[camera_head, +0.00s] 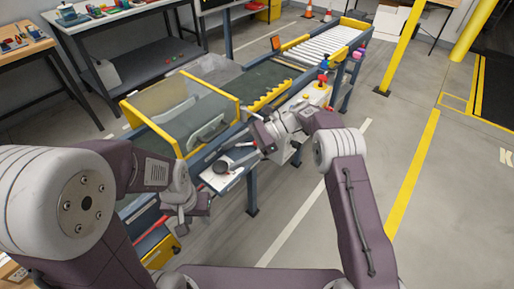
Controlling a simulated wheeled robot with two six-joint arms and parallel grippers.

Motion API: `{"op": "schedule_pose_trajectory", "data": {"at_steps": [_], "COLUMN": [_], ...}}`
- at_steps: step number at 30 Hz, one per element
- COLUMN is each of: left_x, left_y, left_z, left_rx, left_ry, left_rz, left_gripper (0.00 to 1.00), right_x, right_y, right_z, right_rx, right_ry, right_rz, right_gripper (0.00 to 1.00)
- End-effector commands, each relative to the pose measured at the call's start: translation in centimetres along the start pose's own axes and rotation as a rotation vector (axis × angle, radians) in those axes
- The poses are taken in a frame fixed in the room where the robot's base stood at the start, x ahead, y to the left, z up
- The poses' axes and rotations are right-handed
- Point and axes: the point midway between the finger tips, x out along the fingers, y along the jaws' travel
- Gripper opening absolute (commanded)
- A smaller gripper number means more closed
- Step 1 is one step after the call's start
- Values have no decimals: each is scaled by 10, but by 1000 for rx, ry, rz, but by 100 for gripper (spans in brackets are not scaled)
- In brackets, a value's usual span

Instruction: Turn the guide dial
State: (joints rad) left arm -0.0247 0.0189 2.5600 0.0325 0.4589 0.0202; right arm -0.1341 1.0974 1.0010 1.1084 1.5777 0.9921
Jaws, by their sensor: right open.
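A dark round knob (221,166), which looks like the guide dial, sits on a pale panel (222,182) at the near end of the conveyor. My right gripper (263,135) is open, up and to the right of the knob, close to the conveyor's side and apart from the knob. My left gripper (184,214) is below and left of the panel, pointing down, apart from the knob. Its fingers are too small and dark to tell whether they are open or shut.
The conveyor has a clear yellow-framed guard (185,106), yellow toothed guides (270,95) and white rollers (325,45). Small red and blue items (323,79) stand along its right side. Workbenches (110,17) stand at the back left. The floor at right is clear.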

Motion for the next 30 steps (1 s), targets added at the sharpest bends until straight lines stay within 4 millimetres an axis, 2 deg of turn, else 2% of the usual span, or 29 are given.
{"op": "schedule_pose_trajectory", "data": {"at_steps": [1, 3, 10, 15, 25, 26, 28, 29, 30], "left_x": [-4, -7, -12, -13, -13, -13, -13, -13, -13], "left_y": [0, 0, 0, 0, 0, 0, 0, 0, 0], "left_z": [0, -1, -1, -1, -1, -1, -1, -1, -1], "left_rx": [0, 0, 0, 0, 0, 0, 0, 0, 0], "left_ry": [0, 0, 0, 0, 0, 0, 0, 0, 0], "left_rz": [0, 0, 0, 0, 0, 0, 0, 0, 0], "left_gripper": [36, 36, 36, 36, 36, 36, 36, 36, 36], "right_x": [-14, -31, -71, -82, -82, -82, -85, -87, -91], "right_y": [7, 18, 47, 55, 54, 48, 32, 27, 26], "right_z": [6, 10, 20, 22, 20, 16, -13, -36, -73], "right_rx": [2, 2, 0, 0, -18, -30, -69, -81, -95], "right_ry": [1, 1, 1, 0, 8, 27, 143, 225, 356], "right_rz": [-4, -5, -3, 0, -9, -29, -95, -120, -139], "right_gripper": [71, 71, 71, 71, 71, 71, 71, 71, 71]}}
